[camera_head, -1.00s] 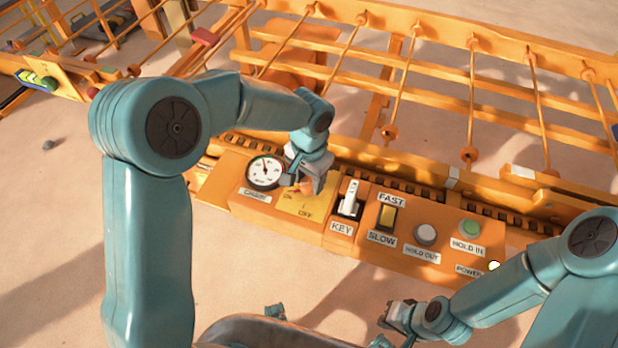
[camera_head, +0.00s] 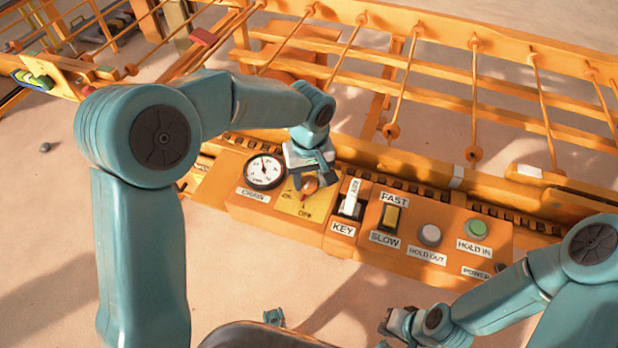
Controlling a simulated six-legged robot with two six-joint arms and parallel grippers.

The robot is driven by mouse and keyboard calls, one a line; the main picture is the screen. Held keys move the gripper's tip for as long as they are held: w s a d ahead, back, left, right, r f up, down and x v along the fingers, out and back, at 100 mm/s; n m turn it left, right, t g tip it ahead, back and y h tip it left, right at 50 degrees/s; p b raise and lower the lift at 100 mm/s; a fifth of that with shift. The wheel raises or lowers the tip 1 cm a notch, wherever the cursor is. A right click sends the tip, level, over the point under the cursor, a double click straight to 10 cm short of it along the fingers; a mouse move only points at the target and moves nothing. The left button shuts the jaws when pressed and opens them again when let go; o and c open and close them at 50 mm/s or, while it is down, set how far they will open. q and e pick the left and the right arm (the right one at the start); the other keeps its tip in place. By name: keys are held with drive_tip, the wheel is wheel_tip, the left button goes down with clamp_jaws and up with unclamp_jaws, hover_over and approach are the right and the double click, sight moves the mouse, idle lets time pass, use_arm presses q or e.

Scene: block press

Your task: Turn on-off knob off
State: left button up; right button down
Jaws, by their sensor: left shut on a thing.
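The on-off knob (camera_head: 309,187) is small and orange-brown. It stands on a yellow plate (camera_head: 290,206) marked ON and OFF, on the orange control panel. My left gripper (camera_head: 312,177) comes down on it from behind and is shut on it, hiding part of it. The knob's exact pointing is hard to read. The power light (camera_head: 500,268) at the panel's right end looks dark. My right gripper (camera_head: 397,325) hangs in front of the panel, away from the controls; its jaws are too small to read.
A round gauge (camera_head: 264,171) sits left of the knob. A white key (camera_head: 351,197), a fast/slow switch (camera_head: 390,217), a white hold-out button (camera_head: 430,235) and a green hold-in button (camera_head: 477,229) lie to the right. Orange rails (camera_head: 430,80) stand behind.

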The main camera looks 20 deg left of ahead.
sight(309, 182)
use_arm(q)
drive_tip(key=shift+r+n, duration=0.1)
drive_tip(key=shift+n, duration=1)
drive_tip(key=o, duration=1.1)
drive_tip(key=shift+c, duration=0.2)
wheel_tip(309, 182, up, 16)
drive_tip(key=p, duration=0.3)
drive_tip(key=shift+r+p, duration=0.15)
drive_tip(key=shift+p, duration=0.2)
